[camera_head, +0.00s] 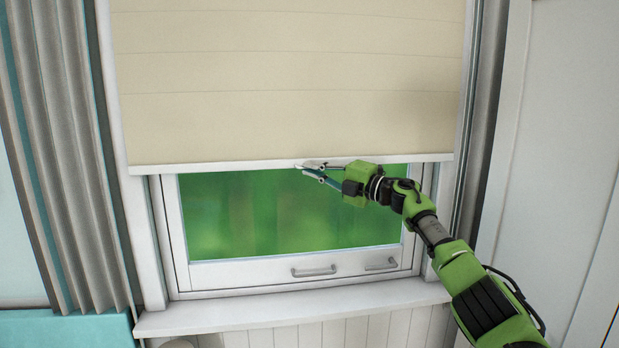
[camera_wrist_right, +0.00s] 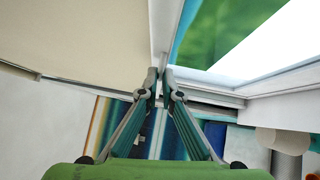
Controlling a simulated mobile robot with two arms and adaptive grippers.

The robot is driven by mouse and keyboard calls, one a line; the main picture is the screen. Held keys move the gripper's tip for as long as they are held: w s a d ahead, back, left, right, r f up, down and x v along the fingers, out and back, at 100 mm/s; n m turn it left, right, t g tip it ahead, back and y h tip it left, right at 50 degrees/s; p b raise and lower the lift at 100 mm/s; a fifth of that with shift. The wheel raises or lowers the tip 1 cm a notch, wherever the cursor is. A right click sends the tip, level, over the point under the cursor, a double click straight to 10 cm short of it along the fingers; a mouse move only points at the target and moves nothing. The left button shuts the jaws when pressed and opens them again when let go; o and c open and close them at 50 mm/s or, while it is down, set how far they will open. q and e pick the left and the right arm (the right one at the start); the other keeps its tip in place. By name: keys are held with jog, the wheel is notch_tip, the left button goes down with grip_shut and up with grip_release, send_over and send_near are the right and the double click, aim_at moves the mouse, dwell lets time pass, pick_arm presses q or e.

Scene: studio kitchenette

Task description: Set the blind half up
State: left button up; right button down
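The cream blind (camera_head: 290,85) hangs over the upper part of the window in the head view. Its white bottom rail (camera_head: 220,167) is nearly level, and the lower part of the window is uncovered. My right gripper (camera_head: 303,169) is at the middle of this rail. In the right wrist view, the blind (camera_wrist_right: 80,35) is at the left, and its rail (camera_wrist_right: 158,35) runs down between the two close fingertips (camera_wrist_right: 160,84). The gripper looks shut on the rail; the exact contact is partly hidden by the fingers. My left gripper is not in view.
The window frame (camera_head: 290,270) has two handles low down, above a white sill (camera_head: 290,306). A grey curtain (camera_head: 70,150) hangs at the left. A pale panel (camera_head: 555,130) stands at the right, near my right arm.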

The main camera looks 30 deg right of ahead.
jog(key=shift+r+p, duration=0.45)
jog(key=shift+r, duration=0.65)
jog(key=c, duration=2.2)
grip_release()
jog(key=shift+c, duration=0.2)
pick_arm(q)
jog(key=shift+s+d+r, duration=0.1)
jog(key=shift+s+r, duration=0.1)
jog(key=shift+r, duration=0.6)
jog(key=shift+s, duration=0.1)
pick_arm(e)
jog(key=shift+d, duration=0.1)
jog(key=v, duration=1.2)
